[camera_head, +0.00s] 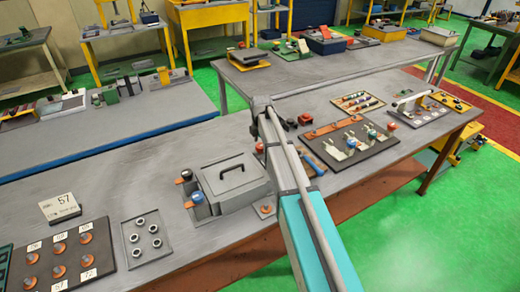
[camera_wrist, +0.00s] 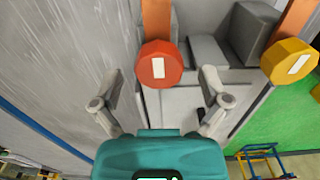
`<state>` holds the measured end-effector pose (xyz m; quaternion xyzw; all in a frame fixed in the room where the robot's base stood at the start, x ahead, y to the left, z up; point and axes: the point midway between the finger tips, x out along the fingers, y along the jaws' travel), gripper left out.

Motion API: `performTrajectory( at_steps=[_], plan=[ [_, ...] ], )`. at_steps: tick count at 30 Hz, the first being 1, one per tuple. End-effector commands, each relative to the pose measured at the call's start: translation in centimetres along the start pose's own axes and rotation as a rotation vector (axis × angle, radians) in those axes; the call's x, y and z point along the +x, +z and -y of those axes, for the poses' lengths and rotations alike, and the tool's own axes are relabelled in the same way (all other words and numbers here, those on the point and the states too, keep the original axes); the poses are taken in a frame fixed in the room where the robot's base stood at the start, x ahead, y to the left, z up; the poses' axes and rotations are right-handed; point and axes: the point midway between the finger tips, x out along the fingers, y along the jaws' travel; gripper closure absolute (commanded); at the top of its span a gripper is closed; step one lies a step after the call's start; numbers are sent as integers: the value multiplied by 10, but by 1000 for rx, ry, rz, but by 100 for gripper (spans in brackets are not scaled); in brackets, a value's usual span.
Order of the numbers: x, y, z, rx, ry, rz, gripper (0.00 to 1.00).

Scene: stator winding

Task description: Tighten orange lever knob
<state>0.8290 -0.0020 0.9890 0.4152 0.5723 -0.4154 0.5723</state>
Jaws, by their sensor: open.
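The orange lever knob (camera_wrist: 158,64) is a red-orange, many-sided cap with a white upright mark on its face. It sits at the end of an orange lever (camera_wrist: 157,18) in the wrist view. My gripper (camera_wrist: 161,88) is open, one finger to the left of the knob and one to the right, with visible gaps on both sides. I cannot tell how far the fingertips are from the knob in depth. My arm hides the gripper in the head view, and I cannot surely pick out this knob there.
Grey blocks (camera_wrist: 205,55) lie behind the knobs. In the head view, a grey box with a handle (camera_head: 235,178) stands beside my arm on the workbench (camera_head: 100,190).

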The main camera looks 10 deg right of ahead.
Motion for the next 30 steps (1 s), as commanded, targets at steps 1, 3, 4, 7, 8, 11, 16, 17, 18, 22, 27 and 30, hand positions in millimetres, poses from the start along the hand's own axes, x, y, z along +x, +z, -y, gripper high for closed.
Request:
performTrajectory(
  at_steps=[1,3,4,7,8,11,16,17,18,22,27,30],
  plan=[
    [3,0,0,0,0,0,5],
    [4,0,0,0,0,0,5],
    [5,0,0,0,0,0,5],
    [5,0,0,0,0,0,5],
    [5,0,0,0,0,0,5],
    [5,0,0,0,0,0,5],
    [5,0,0,0,0,0,14],
    [5,0,0,0,0,0,20],
    [5,0,0,0,0,0,27],
    [5,0,0,0,0,0,51],
    [5,0,0,0,-1,0,83],
    [5,-1,0,3,-1,-1,85]
  ],
)
